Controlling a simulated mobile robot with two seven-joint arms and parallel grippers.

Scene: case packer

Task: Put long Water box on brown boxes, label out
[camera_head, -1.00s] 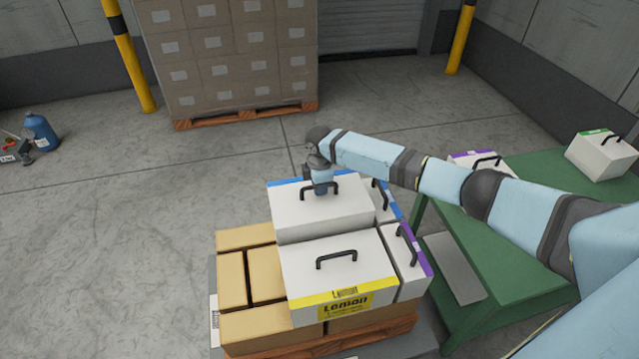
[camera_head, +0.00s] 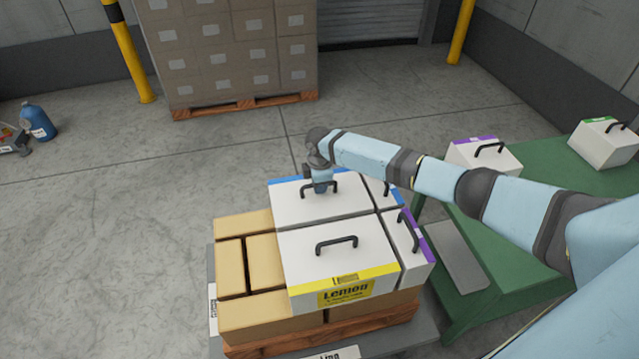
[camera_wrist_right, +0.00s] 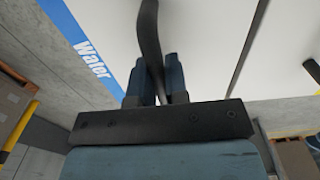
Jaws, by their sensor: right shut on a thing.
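The long Water box (camera_head: 325,205) is white with a blue edge strip and a black top handle. It sits at the back of the stack, behind the Lemon box, its top about level with that box. Its blue strip with the word Water shows in the right wrist view (camera_wrist_right: 93,57), on the side facing away from the Lemon box. My right gripper (camera_head: 319,188) is shut on its handle, which passes between the fingers in the wrist view (camera_wrist_right: 150,50). The brown boxes (camera_head: 245,225) lie under and left of the white boxes. My left gripper is not in view.
The white Lemon box (camera_head: 335,252) with a yellow label is in front. Smaller white boxes, one purple-edged (camera_head: 405,240), stand at the right. A green table (camera_head: 535,195) holds more boxes. A tall wrapped pallet load (camera_head: 235,55) stands behind on clear floor.

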